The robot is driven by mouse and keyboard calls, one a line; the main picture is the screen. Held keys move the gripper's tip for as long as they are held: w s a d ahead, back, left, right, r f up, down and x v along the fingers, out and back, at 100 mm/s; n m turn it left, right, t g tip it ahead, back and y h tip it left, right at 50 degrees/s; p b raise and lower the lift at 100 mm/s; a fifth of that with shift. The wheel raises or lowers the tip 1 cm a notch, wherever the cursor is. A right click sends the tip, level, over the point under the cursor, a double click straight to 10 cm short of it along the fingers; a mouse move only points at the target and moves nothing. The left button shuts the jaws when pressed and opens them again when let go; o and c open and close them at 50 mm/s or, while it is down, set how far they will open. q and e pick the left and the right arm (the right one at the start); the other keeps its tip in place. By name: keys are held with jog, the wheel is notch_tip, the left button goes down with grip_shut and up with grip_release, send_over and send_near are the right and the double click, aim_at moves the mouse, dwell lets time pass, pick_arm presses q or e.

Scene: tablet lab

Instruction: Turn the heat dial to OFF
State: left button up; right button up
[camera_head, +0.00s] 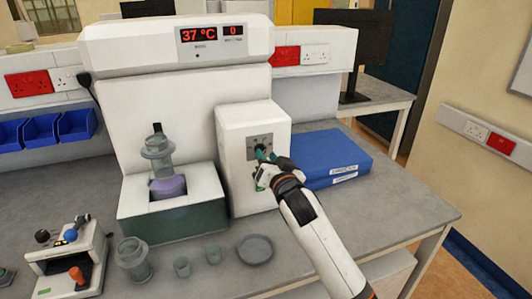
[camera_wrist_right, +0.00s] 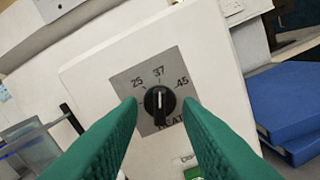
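The heat dial (camera_wrist_right: 159,103) is a round black knob on a grey plate marked 25, 37 and 45, on the front of a white box (camera_head: 232,133). Its white pointer line points up toward 37. No OFF mark is readable; the lower plate lettering is partly hidden by my fingers. My right gripper (camera_wrist_right: 160,104) is open, with one green fingertip on each side of the dial and a gap at both sides. In the head view the right gripper (camera_head: 267,155) is at the grey plate and covers the dial. My left gripper is not in view.
A red display (camera_head: 198,34) above reads 37 °C. A blue box (camera_head: 329,158) lies right of the white box. A glass vessel (camera_head: 157,149) stands in the unit at left.

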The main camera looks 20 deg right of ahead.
jog(key=shift+w, duration=0.75)
jog(key=shift+c, duration=0.3)
grip_shut()
jog(key=shift+n, duration=0.3)
jog(key=shift+a+f+n+p, duration=0.15)
jog(key=shift+n+p, duration=1.65)
jog(key=shift+n, duration=2.95)
jog(key=shift+a+n+p, duration=0.2)
jog(key=shift+n+p, duration=1.55)
jog(key=shift+n, duration=3)
